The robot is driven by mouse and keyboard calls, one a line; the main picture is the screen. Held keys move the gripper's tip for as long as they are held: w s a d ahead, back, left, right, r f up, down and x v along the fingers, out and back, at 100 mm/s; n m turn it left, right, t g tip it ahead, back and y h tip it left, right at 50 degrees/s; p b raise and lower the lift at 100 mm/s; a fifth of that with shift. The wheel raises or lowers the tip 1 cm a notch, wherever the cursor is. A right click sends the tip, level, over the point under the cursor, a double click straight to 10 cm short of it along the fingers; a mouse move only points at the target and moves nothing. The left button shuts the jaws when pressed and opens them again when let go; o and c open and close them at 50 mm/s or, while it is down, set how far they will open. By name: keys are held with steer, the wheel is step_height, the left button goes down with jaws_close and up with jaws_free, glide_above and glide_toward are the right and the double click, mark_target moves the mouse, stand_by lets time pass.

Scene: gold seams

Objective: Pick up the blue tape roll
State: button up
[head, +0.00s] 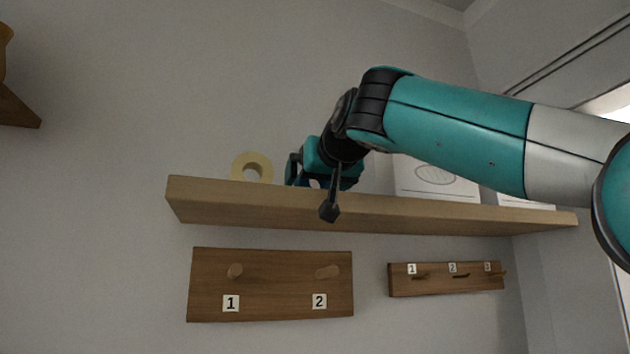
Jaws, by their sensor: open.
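A patch of dark blue (304,182), likely the blue tape roll, shows on the wooden wall shelf (220,206) behind and between parts of my gripper. Most of it is hidden, so its outline cannot be made out. My gripper (318,180) is open at the shelf's front edge, left of the middle, in front of the blue patch. I cannot tell whether its fingers stand around the roll or only in front of it. A pale yellow tape roll (240,168) stands upright on the shelf, left of my gripper.
White boxes (450,186) stand on the shelf to the right, partly behind my arm. Below hang a pegboard with two pegs marked 1 and 2 (275,286) and a smaller hook rail (445,289). Another wooden piece (15,108) is at the far left.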

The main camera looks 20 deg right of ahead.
steer(key=shift+w, duration=0.45)
steer(key=shift+c, duration=0.5)
steer(key=c, duration=1)
